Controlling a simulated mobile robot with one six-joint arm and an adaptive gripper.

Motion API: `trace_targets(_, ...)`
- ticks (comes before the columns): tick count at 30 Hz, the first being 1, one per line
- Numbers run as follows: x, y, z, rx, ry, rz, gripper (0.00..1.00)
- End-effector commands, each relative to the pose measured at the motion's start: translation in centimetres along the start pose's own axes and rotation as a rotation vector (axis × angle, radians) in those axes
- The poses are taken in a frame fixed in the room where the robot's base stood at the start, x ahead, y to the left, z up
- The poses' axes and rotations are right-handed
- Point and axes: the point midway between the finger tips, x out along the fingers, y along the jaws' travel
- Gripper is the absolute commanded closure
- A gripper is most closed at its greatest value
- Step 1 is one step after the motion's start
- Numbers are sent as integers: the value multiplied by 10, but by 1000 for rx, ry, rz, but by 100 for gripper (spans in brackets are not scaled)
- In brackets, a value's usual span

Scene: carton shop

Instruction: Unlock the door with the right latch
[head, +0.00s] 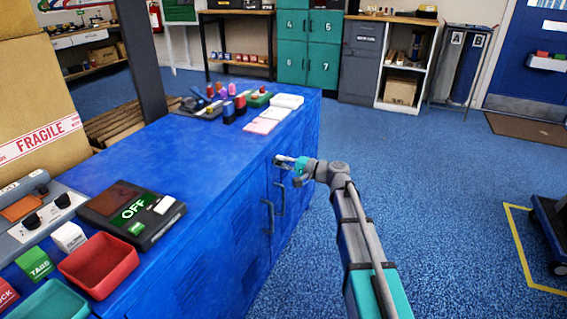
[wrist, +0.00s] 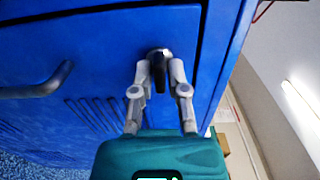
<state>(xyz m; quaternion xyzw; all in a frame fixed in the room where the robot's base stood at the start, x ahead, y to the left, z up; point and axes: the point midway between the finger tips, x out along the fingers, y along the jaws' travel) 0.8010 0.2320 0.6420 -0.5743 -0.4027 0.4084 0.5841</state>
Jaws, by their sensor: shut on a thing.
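The blue counter (head: 215,150) has doors in its side, with two grey bar handles, the left handle (head: 268,215) and the right handle (head: 280,198). My gripper (head: 284,160) is at the top of the door front, just above the right handle. In the wrist view, my gripper (wrist: 160,72) has its two grey fingers on either side of a small dark latch (wrist: 158,70) with a round metal base, and is shut on it. The blue door face (wrist: 105,60) fills the background, with a handle at the left. In the head view, my gripper hides the latch.
Blue floor (head: 420,190) is open to the right. A dark trolley (head: 550,225) stands at the far right.

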Motion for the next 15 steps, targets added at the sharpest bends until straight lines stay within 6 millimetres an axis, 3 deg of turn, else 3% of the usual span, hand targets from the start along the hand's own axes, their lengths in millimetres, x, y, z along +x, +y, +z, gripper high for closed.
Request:
trace_targets(4,5,-1,3,4,-11,-4,100)
trace_targets(5,5,-1,3,4,-11,-4,77)
trace_targets(9,5,-1,3,3,-11,-3,53)
trace_targets(15,3,0,2,1,-6,-2,53)
